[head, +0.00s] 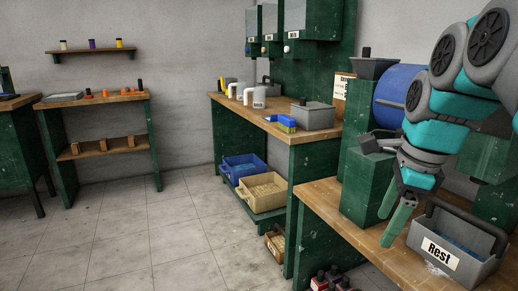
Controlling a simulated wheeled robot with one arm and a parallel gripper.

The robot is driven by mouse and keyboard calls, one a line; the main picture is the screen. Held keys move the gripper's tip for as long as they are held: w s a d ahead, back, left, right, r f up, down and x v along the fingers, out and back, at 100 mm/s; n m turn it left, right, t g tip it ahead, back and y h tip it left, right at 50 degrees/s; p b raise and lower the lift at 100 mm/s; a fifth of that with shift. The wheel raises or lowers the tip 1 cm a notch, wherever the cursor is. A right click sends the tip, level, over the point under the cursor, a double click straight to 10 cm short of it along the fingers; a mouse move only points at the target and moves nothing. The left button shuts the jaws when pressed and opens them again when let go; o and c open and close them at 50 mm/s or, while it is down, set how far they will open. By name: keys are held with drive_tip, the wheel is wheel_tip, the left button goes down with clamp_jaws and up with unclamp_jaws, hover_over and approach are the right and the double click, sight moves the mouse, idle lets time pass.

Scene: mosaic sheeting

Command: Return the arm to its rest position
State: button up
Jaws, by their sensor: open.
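My arm (428,130), teal and grey, hangs folded at the right of the head view. My gripper (386,228) points downward with its two teal fingers apart, and nothing shows between them. It is just left of a grey tray with a handle (484,268) labelled "Rest", above the near wooden bench (345,212). I cannot tell whether the fingertips touch the bench. Part of the arm hides what stands behind it.
A green machine (366,190) with a blue drum (394,88) stands close behind my gripper. A middle bench (230,102) holds white jugs and a grey bin (313,117), with crates (257,192) below. Red-capped bottles (325,280) sit low in front. The tiled floor at left is clear.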

drive_tip(key=s+a+f+n+g, duration=0.2)
drive_tip(key=s+a+f+n, duration=0.3)
drive_tip(key=f+n, duration=0.5)
drive_tip(key=s+f, duration=0.1)
drive_tip(key=s, duration=0.1)
drive_tip(key=shift+s+a, duration=0.25)
drive_tip(key=shift+s, duration=0.15)
drive_tip(key=s+f+n, duration=0.3)
drive_tip(key=s+f, duration=0.1)
drive_tip(key=s+a+f+n+g, duration=0.1)
drive_tip(key=s+f+n, duration=0.3)
drive_tip(key=s+a+f+n+g+h, duration=0.1)
drive_tip(key=s+f+n, duration=0.3)
drive_tip(key=shift+s+d+f+n, duration=0.1)
drive_tip(key=shift+s+f+n, duration=0.05)
drive_tip(key=shift+n, duration=0.15)
